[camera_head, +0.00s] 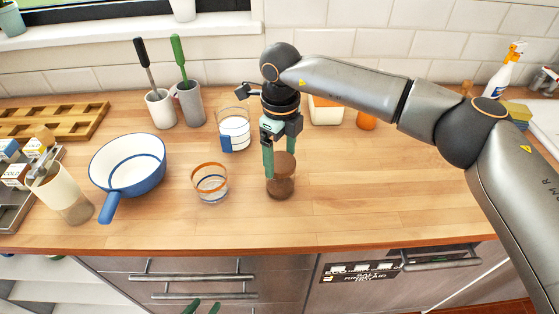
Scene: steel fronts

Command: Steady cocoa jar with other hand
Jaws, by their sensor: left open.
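The cocoa jar (281,185), a clear jar with dark brown contents, stands upright on the wooden counter near the middle. My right gripper (279,164) reaches down over it from above, its green fingers apart. One finger is at the jar's left side; the other goes down at the far right side, its tip hidden by the jar. I cannot tell whether the fingers press on the jar. My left gripper (201,307) is open at the bottom edge, below the counter front and away from the jar; only its green fingertips show.
A glass with an orange rim (211,187) stands left of the jar, and a blue and white pan (128,165) further left. A measuring cup (234,132) is behind. The counter (370,200) right of the jar is clear beneath my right arm. Drawers (200,275) lie below.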

